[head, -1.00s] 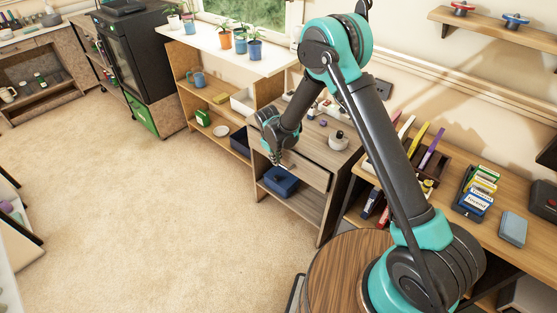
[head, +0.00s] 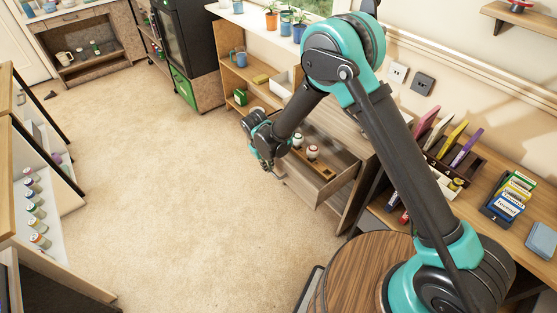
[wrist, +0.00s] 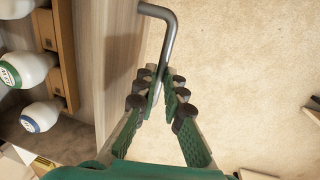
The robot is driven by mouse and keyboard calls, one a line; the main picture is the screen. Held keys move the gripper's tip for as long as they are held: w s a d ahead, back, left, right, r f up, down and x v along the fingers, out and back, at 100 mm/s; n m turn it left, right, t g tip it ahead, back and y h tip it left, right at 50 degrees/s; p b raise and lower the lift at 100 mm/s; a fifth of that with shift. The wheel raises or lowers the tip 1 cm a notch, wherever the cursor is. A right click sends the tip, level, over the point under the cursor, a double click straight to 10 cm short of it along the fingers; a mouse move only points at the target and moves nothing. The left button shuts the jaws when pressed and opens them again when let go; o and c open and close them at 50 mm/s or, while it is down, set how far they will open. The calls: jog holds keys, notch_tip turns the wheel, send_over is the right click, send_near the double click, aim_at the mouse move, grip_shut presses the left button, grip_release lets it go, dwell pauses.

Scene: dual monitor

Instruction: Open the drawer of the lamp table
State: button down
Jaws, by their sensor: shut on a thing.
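The drawer (head: 303,186) of the wooden lamp table (head: 347,128) stands pulled out, with white jars (head: 312,152) inside it. My gripper (head: 270,166) is at the drawer's front. In the wrist view, the bent metal handle (wrist: 169,48) sticks out from the drawer's front panel (wrist: 116,60). My gripper's green fingers (wrist: 155,102) are shut around the handle's bar. Several white jars also show at the left of the wrist view (wrist: 40,116). My arm hides part of the table top and the drawer's back.
Open carpet (head: 170,190) lies in front and to the left of the drawer. A shelf unit (head: 262,78) stands behind my gripper. A desk with card boxes (head: 512,196) is at the right. A rack with several jars (head: 36,210) stands at the far left.

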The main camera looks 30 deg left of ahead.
jog(key=shift+s+a, duration=0.2)
jog(key=shift+s, duration=0.3)
jog(key=shift+s+a, duration=0.2)
jog(key=shift+s, duration=0.25)
jog(key=c, duration=1.6)
grip_release()
jog(key=shift+r, duration=0.1)
notch_tip(320, 180, up, 12)
jog(key=s, duration=0.2)
jog(key=shift+a+f, duration=0.2)
jog(key=shift+a, duration=0.2)
